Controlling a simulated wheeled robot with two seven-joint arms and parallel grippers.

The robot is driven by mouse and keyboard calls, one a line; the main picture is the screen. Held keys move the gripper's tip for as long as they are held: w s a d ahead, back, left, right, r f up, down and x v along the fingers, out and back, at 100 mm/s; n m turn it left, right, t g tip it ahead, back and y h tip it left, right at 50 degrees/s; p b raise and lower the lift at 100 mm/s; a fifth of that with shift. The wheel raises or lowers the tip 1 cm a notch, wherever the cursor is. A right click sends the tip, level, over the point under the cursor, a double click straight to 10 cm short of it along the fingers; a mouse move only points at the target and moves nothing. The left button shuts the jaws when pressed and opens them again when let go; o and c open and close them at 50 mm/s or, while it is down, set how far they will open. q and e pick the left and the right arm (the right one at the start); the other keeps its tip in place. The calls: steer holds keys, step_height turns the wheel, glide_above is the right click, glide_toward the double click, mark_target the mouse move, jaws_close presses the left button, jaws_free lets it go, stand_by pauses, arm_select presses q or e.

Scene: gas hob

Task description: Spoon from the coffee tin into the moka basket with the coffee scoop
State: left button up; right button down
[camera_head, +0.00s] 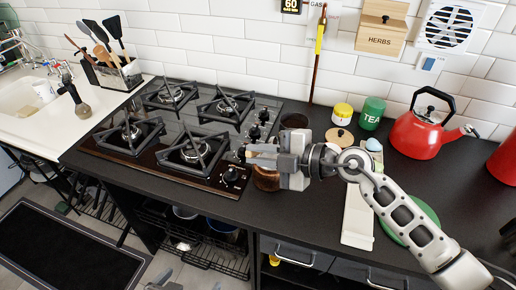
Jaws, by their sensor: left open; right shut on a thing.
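My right gripper (262,154) reaches in from the right and is over the counter just right of the hob. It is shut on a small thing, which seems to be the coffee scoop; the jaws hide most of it. A brown, copper-toned round vessel (266,181) stands directly below the gripper, partly covered by it; I cannot tell whether it holds the moka basket. A dark open round container (294,121), which looks like the coffee tin, stands behind the gripper. My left gripper (165,284) is open at the bottom edge, low in front of the counter and partly cut off.
The gas hob (185,130) fills the left of the counter. A round wooden lid (339,137), a yellow-topped jar (342,114), a green tea tin (371,114) and a red kettle (420,132) stand right of the gripper. A white board (358,218) lies beneath my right arm.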

arm_select(q)
step_height(320, 180, down, 5)
steer(key=d+b, duration=0.2)
steer(key=b, duration=0.7)
steer(key=r+p, duration=0.1)
steer(key=p, duration=0.2)
steer(key=a+r+p, duration=0.1)
steer(key=r+p, duration=0.1)
steer(key=p, duration=0.2)
steer(key=a+r+p, duration=0.1)
steer(key=r+p, duration=0.1)
steer(key=p, duration=0.2)
steer(key=shift+r, duration=0.1)
arm_select(e)
steer(key=r+n+g+h, duration=0.1)
steer(key=g, duration=0.1)
steer(key=r+n+g+h, duration=0.1)
steer(key=g+h, duration=0.1)
steer(key=w+r+g+h, duration=0.1)
steer(key=g+h, duration=0.1)
steer(key=shift+a+r+n, duration=0.2)
steer(key=shift+r+n, duration=0.05)
steer(key=shift+n, duration=0.15)
